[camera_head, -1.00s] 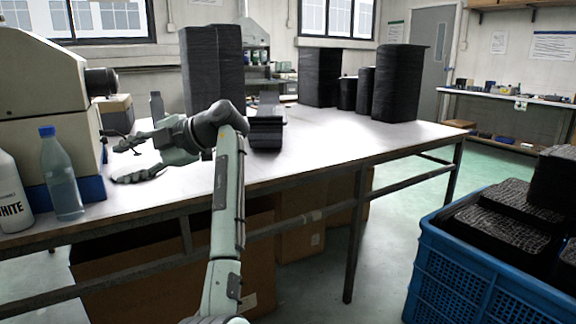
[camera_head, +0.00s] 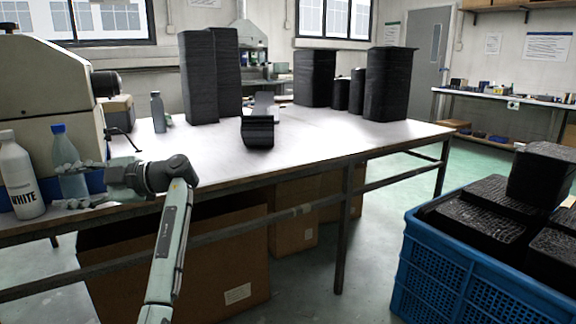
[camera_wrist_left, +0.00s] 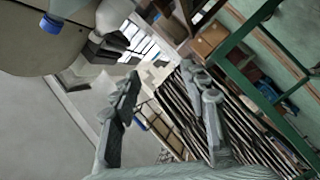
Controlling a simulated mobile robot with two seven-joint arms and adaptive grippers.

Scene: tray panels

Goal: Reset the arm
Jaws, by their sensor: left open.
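My left arm comes in low in the head view, and my left gripper (camera_head: 68,187) points left near the table's front left edge. Its fingers are spread and nothing is held between them. The fingers overlap the clear bottle with the blue cap (camera_head: 60,147); I cannot tell how far apart in depth they are. In the left wrist view my left gripper (camera_wrist_left: 165,115) also shows its two fingers apart, with a blue cap (camera_wrist_left: 50,23) at upper left. My right gripper is not in view.
A white bottle (camera_head: 19,178) stands left of the clear one, before a beige machine (camera_head: 45,95). Black stacks (camera_head: 199,78) (camera_head: 388,85) and a black tray piece (camera_head: 257,131) stand on the table (camera_head: 330,140). A blue crate (camera_head: 450,275) of black panels is at lower right.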

